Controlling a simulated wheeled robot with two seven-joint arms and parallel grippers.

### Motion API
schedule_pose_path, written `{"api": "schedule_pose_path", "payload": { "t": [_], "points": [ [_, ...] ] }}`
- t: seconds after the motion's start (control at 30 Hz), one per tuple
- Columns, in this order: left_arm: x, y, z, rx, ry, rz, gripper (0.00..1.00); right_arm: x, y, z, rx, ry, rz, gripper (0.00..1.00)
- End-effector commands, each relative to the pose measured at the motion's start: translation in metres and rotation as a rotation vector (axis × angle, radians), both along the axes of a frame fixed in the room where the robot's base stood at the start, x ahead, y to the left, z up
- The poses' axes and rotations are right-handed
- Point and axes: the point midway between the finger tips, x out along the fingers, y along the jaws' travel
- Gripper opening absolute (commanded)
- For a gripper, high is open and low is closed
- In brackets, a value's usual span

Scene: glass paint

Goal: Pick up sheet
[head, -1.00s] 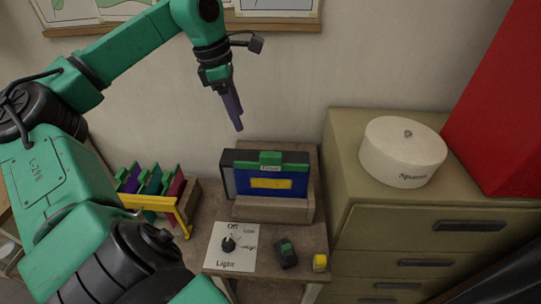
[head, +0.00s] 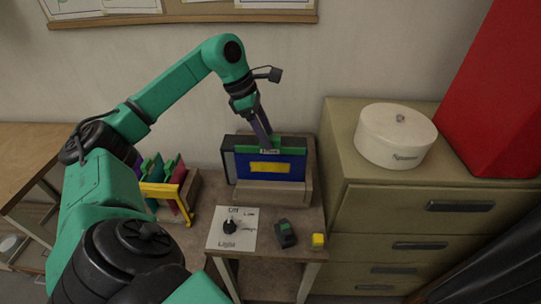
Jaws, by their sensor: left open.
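A framed sheet (head: 289,168), blue with a yellow patch and a green top edge, stands upright in a stand on the small table (head: 287,227). My left gripper (head: 267,150) points down at the sheet's green top edge, around its labelled tab. Its purple fingers are open, and the tab's middle is partly hidden behind them. I cannot tell whether the fingers touch it. My right gripper is not in view.
A rack (head: 190,195) of coloured sheets stands left of the stand. A dial panel (head: 231,228), a dark device (head: 286,233) and a yellow block (head: 318,240) lie in front. A drawer cabinet (head: 432,213) with a round white box (head: 395,135) stands right.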

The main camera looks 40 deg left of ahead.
Motion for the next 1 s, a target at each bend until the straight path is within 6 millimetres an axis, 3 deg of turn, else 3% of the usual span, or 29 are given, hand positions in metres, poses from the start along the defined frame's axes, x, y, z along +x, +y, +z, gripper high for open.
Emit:
{"api": "schedule_pose_path", "payload": {
  "t": [0.17, 0.37, 0.53, 1.0],
  "points": [
    [0.005, -0.01, -0.025, -0.001, 0.002, 0.0, 0.62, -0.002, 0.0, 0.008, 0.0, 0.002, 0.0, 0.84],
    [0.006, -0.01, -0.028, 0.0, 0.0, 0.001, 0.62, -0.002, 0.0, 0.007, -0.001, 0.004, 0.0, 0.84],
    [0.006, -0.01, -0.028, 0.0, 0.0, 0.001, 0.01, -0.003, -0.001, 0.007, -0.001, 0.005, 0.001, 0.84],
    [0.007, -0.011, -0.018, -0.003, -0.007, 0.001, 0.0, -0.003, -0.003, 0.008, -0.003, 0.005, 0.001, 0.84]
  ]
}}
